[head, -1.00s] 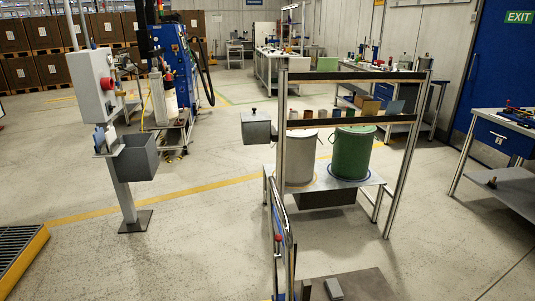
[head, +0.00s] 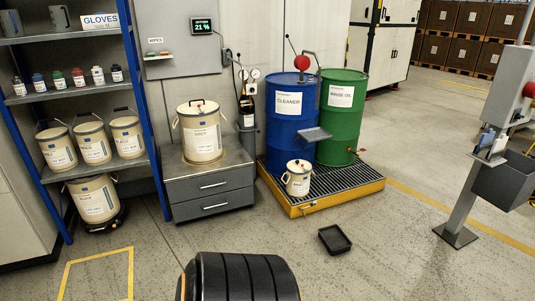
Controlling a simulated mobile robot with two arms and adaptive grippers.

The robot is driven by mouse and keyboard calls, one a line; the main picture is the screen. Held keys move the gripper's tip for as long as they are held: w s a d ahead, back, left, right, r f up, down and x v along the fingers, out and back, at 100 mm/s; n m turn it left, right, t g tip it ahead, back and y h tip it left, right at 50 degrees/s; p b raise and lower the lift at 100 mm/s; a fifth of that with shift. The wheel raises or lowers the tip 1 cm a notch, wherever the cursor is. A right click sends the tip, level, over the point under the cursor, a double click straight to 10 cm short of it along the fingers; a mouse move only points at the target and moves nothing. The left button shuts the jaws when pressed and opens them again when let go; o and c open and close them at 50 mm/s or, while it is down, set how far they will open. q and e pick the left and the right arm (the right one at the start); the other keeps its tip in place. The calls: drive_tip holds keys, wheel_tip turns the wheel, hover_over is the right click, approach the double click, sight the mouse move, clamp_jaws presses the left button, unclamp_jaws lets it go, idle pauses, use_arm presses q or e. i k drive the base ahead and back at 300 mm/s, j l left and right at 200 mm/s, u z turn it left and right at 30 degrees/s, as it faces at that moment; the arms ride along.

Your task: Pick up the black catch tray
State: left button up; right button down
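The black catch tray (head: 335,239) lies on the concrete floor in the head view, right of the middle. It is a small, shallow, square tray, open side up, and looks empty. It lies in front of the yellow-edged drum pallet and apart from it. A dark ribbed part, likely of my own body, shows at the bottom edge. Neither of my grippers is in view.
A yellow spill pallet (head: 375,186) bears a blue drum (head: 290,125), a green drum (head: 340,120) and a small cream can (head: 298,178). A grey post (head: 462,205) stands at right, a drawer cabinet (head: 212,195) and blue shelf (head: 85,90) at left. Floor around the tray is clear.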

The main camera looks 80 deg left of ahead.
sight(335, 240)
drive_tip(key=u, duration=1.9)
drive_tip(key=i+j+z, duration=0.35)
drive_tip(key=i+j, duration=0.45)
drive_tip(key=i, duration=0.45)
drive_tip(key=i+j+z, duration=0.35)
drive_tip(key=i+j, duration=0.8)
